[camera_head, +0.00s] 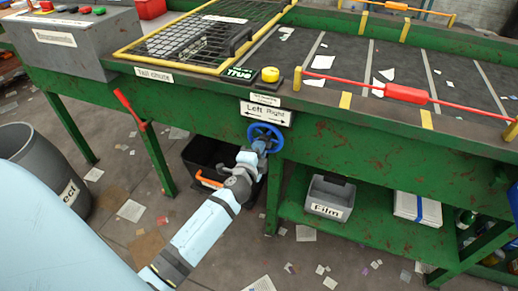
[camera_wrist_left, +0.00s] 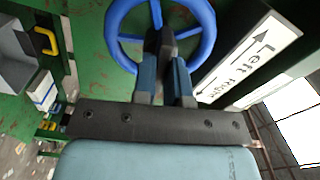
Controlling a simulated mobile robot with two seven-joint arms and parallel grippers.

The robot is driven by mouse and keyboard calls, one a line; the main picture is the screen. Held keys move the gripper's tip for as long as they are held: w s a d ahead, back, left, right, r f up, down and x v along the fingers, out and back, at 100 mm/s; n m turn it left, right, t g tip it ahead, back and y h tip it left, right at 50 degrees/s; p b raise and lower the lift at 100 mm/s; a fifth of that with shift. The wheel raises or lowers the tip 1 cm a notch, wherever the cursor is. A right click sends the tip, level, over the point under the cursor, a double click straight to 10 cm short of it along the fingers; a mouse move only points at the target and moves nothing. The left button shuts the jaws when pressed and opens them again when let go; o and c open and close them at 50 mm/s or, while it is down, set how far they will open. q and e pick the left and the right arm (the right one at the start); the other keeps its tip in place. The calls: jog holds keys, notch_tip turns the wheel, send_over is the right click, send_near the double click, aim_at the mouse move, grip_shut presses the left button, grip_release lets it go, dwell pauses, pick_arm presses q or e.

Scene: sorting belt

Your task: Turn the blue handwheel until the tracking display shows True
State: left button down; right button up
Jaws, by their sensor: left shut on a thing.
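The blue handwheel (camera_head: 265,127) is mounted on the green side of the belt frame, below a white sign (camera_head: 266,113) with "Left", "Right" and arrows. A small dark display (camera_head: 239,73) on the frame's edge above shows green text that reads "True". My left gripper (camera_head: 260,147) is at the lower part of the wheel and shut on it. My right gripper is not in view.
A yellow button (camera_head: 270,74) sits beside the display. A yellow-edged mesh guard (camera_head: 200,40) and a red bar (camera_head: 405,93) lie over the belt. Below are a black bin (camera_head: 200,158), a grey "Film" bin (camera_head: 330,198) and a green table leg (camera_head: 273,195).

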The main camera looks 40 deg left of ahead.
pick_arm(q)
jog(key=shift+r, duration=0.1)
dwell(0.4)
jog(key=c, duration=1.2)
grip_release()
jog(key=shift+o, duration=0.2)
